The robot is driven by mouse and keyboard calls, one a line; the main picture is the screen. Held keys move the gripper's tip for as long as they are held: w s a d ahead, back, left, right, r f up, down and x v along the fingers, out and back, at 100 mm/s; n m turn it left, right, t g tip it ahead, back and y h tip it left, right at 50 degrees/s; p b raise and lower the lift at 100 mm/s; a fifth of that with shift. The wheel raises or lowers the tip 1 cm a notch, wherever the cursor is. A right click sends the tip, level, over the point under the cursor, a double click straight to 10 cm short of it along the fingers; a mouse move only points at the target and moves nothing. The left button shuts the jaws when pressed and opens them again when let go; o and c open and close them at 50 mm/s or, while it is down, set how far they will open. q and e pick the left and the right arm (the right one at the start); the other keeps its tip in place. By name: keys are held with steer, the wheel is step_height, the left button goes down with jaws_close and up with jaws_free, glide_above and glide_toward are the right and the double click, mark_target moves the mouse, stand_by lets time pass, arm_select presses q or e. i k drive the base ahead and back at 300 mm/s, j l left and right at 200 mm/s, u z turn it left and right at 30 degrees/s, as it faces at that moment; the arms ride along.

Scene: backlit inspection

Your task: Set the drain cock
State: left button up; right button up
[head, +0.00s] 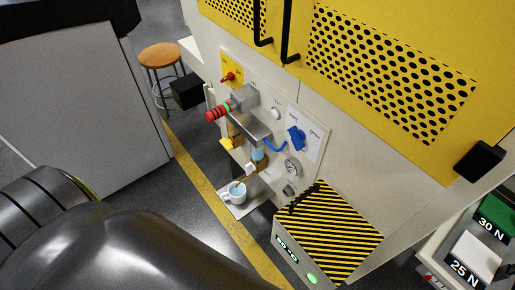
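The small brass and white fitting (251,169), which looks like the drain cock, sits below a pale blue clear bowl (258,153) on the machine's service panel. Its exact lever position is too small to tell. A white mug (237,194) with pale blue inside stands beneath it on a light plate (240,210). A blue knob (296,138) sits on a labelled white plate (310,128); its label text is unreadable. A large dark arm link of mine fills the lower left. Neither gripper shows in the head view.
A yellow lever (226,143), a gauge (292,168) and a hazard-striped box (328,232) are nearby. Yellow perforated doors (390,70) are above. A stool (160,56) stands behind.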

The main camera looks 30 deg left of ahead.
mark_target(250, 166)
steer(key=u, duration=1.05)
